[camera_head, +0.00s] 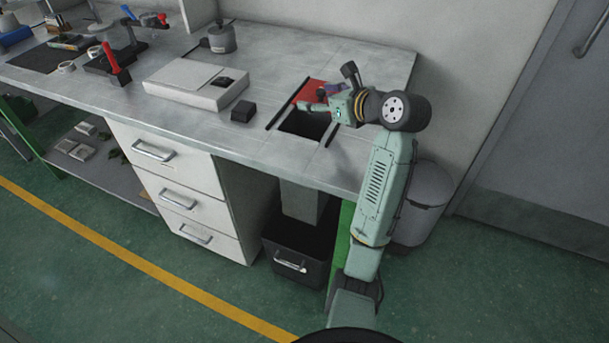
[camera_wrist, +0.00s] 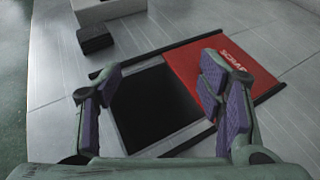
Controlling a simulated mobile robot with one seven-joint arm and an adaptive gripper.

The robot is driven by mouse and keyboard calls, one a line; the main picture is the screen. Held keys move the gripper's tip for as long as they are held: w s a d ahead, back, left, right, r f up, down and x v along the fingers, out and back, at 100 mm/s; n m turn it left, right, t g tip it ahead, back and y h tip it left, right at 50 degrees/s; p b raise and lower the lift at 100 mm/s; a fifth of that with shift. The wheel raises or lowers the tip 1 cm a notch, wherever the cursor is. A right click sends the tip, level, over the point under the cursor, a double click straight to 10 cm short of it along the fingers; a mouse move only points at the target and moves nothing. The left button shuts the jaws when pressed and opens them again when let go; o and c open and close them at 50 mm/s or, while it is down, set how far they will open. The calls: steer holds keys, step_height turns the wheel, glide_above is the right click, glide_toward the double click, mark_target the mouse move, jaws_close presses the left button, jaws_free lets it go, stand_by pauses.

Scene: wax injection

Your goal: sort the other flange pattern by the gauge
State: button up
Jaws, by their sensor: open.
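My gripper (camera_head: 318,106) is above the scrap opening at the right end of the bench. In the wrist view its two purple-padded fingers (camera_wrist: 160,72) stand wide apart with nothing between them. Below them is a dark square opening (camera_wrist: 150,108), with a red lid (camera_wrist: 215,62) lettered in white, apparently SCRAP, slid to one side between two dark rails. The opening (camera_head: 304,124) and lid (camera_head: 312,91) also show in the head view. I cannot make out a flange pattern or the gauge for certain; small pale round pieces (camera_head: 67,66) lie far left on the bench.
A white flat box (camera_head: 190,85) and a black block (camera_head: 243,111) stand left of the opening. A red-handled tool (camera_head: 116,66) and a grey pot (camera_head: 221,40) are farther off. Below, a chute (camera_head: 300,203) leads into a black bin (camera_head: 285,248). White drawers (camera_head: 180,190) stand beside it.

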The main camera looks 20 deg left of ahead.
steer(key=v, duration=1.2)
